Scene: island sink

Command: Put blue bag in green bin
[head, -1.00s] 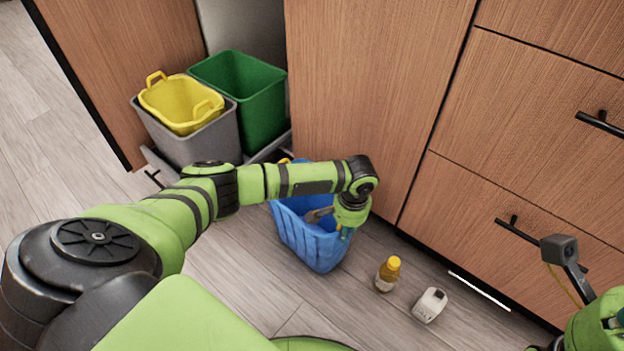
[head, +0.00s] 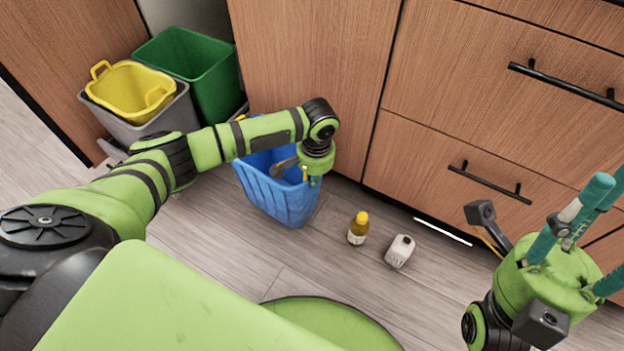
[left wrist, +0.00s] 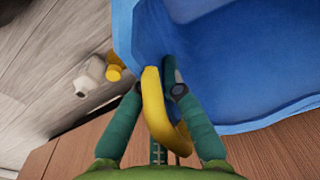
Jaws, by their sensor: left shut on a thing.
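The blue bag (head: 280,195), an open tub-like container with a yellow handle (left wrist: 155,105), is upright by the cabinet front. I cannot tell whether it rests on the floor or hangs just above it. My left gripper (head: 306,176) points down at the bag's right rim and is shut on the bag, with the yellow handle between its teal fingers in the left wrist view (left wrist: 155,88). The green bin (head: 205,85) is upright and open at the upper left, behind the bag. My right gripper (head: 592,235) is at the lower right, its teal fingers apart, with nothing seen between them.
A yellow basket (head: 125,88) sits in a grey bin (head: 150,125) left of the green bin. Cabinet drawers (head: 450,140) with black handles line the right.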

